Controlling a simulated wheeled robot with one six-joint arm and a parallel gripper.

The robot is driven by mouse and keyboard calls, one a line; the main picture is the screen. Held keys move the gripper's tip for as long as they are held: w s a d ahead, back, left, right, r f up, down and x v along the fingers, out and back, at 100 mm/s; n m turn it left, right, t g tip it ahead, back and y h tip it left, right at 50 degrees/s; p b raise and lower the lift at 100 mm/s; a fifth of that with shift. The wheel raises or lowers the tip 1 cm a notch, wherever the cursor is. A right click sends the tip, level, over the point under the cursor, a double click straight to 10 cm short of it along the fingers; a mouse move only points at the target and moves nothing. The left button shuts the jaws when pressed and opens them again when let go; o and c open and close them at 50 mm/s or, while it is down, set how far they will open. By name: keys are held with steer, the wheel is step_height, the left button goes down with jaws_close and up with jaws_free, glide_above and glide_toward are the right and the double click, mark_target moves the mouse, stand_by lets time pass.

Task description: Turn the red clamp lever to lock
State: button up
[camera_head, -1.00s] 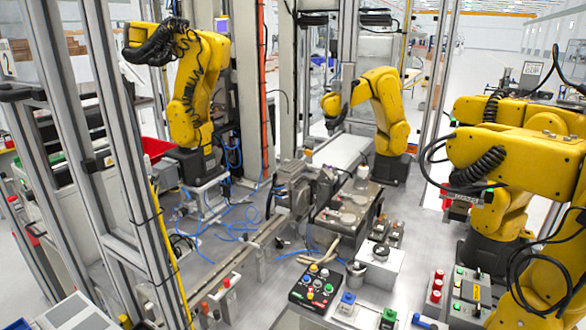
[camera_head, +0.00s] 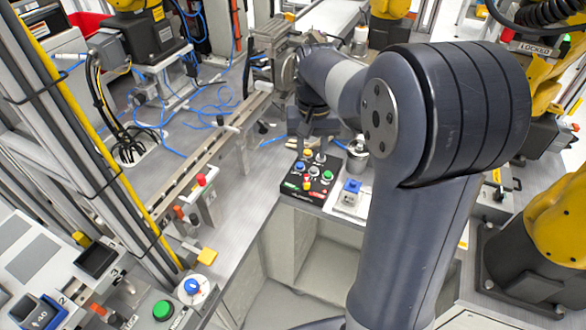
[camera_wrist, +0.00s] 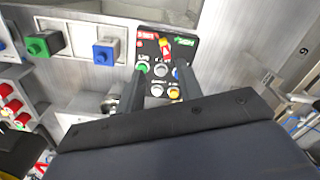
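A black control box (camera_head: 316,178) on the bench carries several coloured buttons and a small red lever with a yellow part (camera_head: 307,184). The lever stands between a green and a red label; it also shows in the wrist view (camera_wrist: 165,48), slightly tilted. My gripper (camera_head: 314,138) points down over the box's far side. In the wrist view, my gripper's fingers (camera_wrist: 161,72) are apart with nothing held between them. They reach over the buttons, apart from the lever. I cannot read the labels clearly.
A blue button box (camera_head: 350,190) stands right of the control box. A metal cylinder (camera_head: 356,162) stands behind it. A rail with a small red-knobbed clamp (camera_head: 201,181) runs at the left. Yellow arms stand at the right. The bench's front edge is close to the control box.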

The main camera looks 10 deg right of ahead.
mark_target(307, 178)
steer(key=f, duration=0.3)
steer(key=w+f, duration=0.1)
steer(key=f, duration=0.3)
steer(key=w+f, duration=0.1)
steer(key=f, duration=0.3)
steer(key=shift+a+f, duration=0.15)
steer(key=shift+c, duration=0.5)
jaws_close()
